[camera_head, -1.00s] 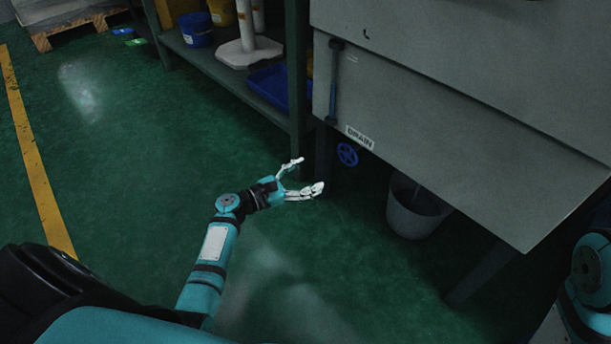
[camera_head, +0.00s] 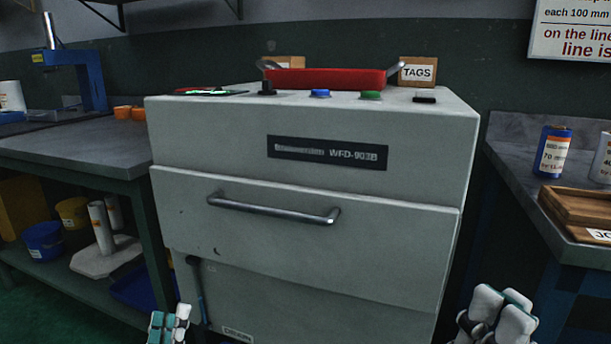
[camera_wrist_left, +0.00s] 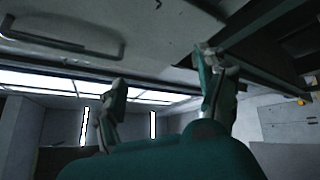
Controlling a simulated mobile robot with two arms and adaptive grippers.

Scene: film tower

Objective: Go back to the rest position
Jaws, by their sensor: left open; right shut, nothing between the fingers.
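My left gripper (camera_head: 170,325) shows at the bottom edge of the head view, left of centre, in front of the grey machine's lower left part. In the left wrist view its two fingers (camera_wrist_left: 160,95) stand apart with nothing between them. My right gripper (camera_head: 497,315) is at the bottom right of the head view, in front of the machine's right side. Its white fingers are closed together and hold nothing. Both arms are mostly below the picture.
The grey machine (camera_head: 310,245) with a drawer handle (camera_head: 273,211) stands straight ahead. A red tray (camera_head: 325,79) sits on top. A workbench (camera_head: 85,140) stands left; a counter with a blue can (camera_head: 553,151) and a wooden tray (camera_head: 580,205) stands right.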

